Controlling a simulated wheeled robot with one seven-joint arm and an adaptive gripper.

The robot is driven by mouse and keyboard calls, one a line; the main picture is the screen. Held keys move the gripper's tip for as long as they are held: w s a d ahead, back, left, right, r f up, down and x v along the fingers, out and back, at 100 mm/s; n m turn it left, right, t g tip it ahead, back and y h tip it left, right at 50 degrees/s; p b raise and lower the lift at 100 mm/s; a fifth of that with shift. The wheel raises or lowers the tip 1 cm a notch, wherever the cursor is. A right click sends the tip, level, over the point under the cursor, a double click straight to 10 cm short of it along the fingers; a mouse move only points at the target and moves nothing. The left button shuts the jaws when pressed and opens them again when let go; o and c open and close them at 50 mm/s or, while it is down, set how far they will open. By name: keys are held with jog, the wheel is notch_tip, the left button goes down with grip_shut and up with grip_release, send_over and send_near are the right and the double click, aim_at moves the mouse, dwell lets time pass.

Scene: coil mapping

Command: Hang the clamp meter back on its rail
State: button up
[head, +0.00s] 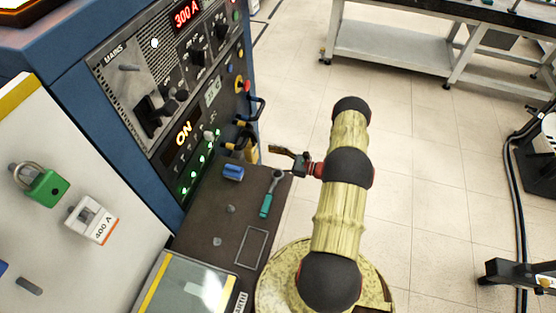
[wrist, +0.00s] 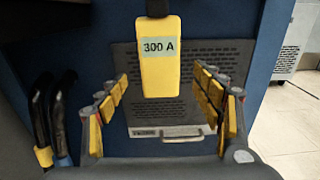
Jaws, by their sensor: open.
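The clamp meter is a yellow body (wrist: 160,72) with a 300 A label and a black upper part cut off by the top of the wrist view. It looks upright, in front of the blue cabinet, and its support is out of frame. My gripper (wrist: 160,84) is open, with yellow-padded fingers left and right of the meter's lower end. I see gaps on both sides and no contact; depth is hard to tell. In the head view my gripper (head: 284,155) is small, beside the cabinet's right edge. The rail cannot be made out clearly.
Black handles with yellow parts (head: 246,122) stick out from the blue cabinet (head: 62,115). A dark shelf (head: 200,215) below holds a blue item (head: 233,172) and a teal-handled tool (head: 268,205). A grille (wrist: 225,58) lies behind the meter.

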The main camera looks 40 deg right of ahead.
aim_at(255, 150)
jog(key=shift+b+x, duration=0.6)
jog(key=shift+x, duration=3.55)
jog(key=shift+c, duration=0.7)
jog(key=c, duration=1.1)
jog(key=shift+c, duration=0.6)
jog(key=shift+r, duration=0.15)
jog(key=shift+r+p, duration=0.85)
jog(key=shift+r, duration=0.7)
jog(key=shift+s+d, duration=0.1)
jog(key=shift+v, duration=3.65)
